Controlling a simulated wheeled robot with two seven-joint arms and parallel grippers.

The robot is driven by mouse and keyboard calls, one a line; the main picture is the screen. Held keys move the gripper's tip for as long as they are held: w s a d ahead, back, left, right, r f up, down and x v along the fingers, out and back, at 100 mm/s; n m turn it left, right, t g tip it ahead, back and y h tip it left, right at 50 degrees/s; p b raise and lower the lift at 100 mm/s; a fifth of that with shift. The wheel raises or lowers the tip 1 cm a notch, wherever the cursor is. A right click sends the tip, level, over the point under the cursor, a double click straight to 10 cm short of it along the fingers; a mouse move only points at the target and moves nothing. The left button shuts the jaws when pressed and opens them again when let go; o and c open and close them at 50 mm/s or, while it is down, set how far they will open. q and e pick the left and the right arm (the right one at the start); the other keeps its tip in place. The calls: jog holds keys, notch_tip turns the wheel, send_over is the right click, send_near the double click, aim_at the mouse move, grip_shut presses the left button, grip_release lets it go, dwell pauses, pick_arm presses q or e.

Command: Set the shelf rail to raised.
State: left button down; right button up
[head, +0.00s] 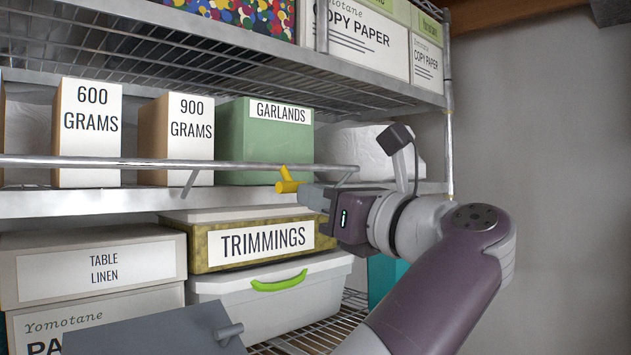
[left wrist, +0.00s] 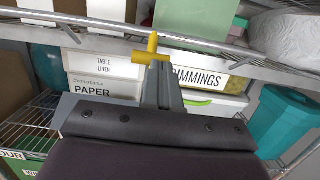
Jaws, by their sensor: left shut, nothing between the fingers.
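The shelf rail (head: 115,163) is a thin metal bar running across the front of the middle shelf. In the head view it stands above the shelf's front edge, crossing in front of the lower part of the boxes, on short slanted brackets. A yellow handle (head: 287,180) sticks out near its right end; it also shows in the left wrist view (left wrist: 152,50). My left gripper (head: 312,196) is shut and empty, its fingertips right by the handle. In the left wrist view its closed fingers (left wrist: 160,75) overlap the handle's lower part; I cannot tell whether they touch.
Behind the rail stand a 600 grams box (head: 87,135), a 900 grams box (head: 177,135) and a green garlands box (head: 265,140). Below are a trimmings box (head: 200,252), a table linen box (head: 95,270) and a lidded bin (head: 280,305). The right side is bare wall.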

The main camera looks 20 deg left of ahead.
pick_arm(q)
jog(key=shift+w+a+r+g+h+p, duration=0.25)
jog(key=shift+a+r+h+p, duration=0.3)
jog(key=shift+r+p, duration=0.9)
jog(key=shift+w+a+r+g+h+p, duration=0.25)
jog(key=shift+a+r+h+p, duration=0.25)
jog(key=shift+r+p, duration=1)
jog(key=shift+w+a+r+g+h+p, duration=0.25)
jog(key=shift+a+r+h+p, duration=0.45)
jog(key=shift+p, duration=1.3)
jog(key=shift+s+d+r+y, duration=0.1)
jog(key=shift+d+r+y, duration=0.05)
jog(key=shift+y, duration=0.1)
